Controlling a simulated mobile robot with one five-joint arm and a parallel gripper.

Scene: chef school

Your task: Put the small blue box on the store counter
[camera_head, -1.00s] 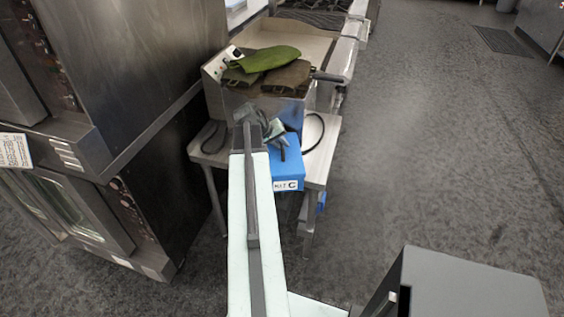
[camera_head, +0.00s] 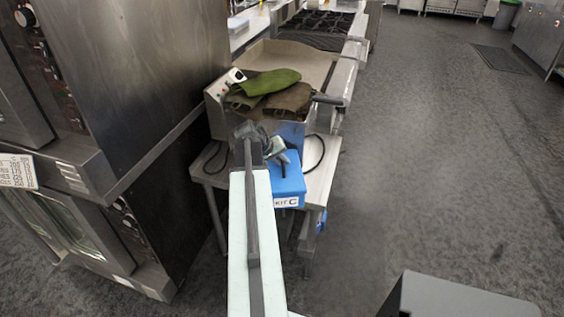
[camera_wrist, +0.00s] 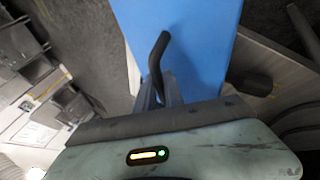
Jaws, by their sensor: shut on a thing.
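The small blue box (camera_head: 290,180), with a white label ending in "C", shows in the head view at the end of my arm, in front of a low steel table. My gripper (camera_head: 278,155) is shut on it at its upper part. In the wrist view the blue box (camera_wrist: 195,40) fills the upper middle, with dark fingers of my gripper (camera_wrist: 205,75) against it. My arm hides part of the box's left side. I cannot tell which surface in view is the store counter.
The steel table (camera_head: 322,178) carries a metal appliance with green and brown cloths (camera_head: 268,84) on top. A large steel oven (camera_head: 130,90) stands close on the left. A stove (camera_head: 318,24) is farther back. The grey floor (camera_head: 425,150) to the right is open.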

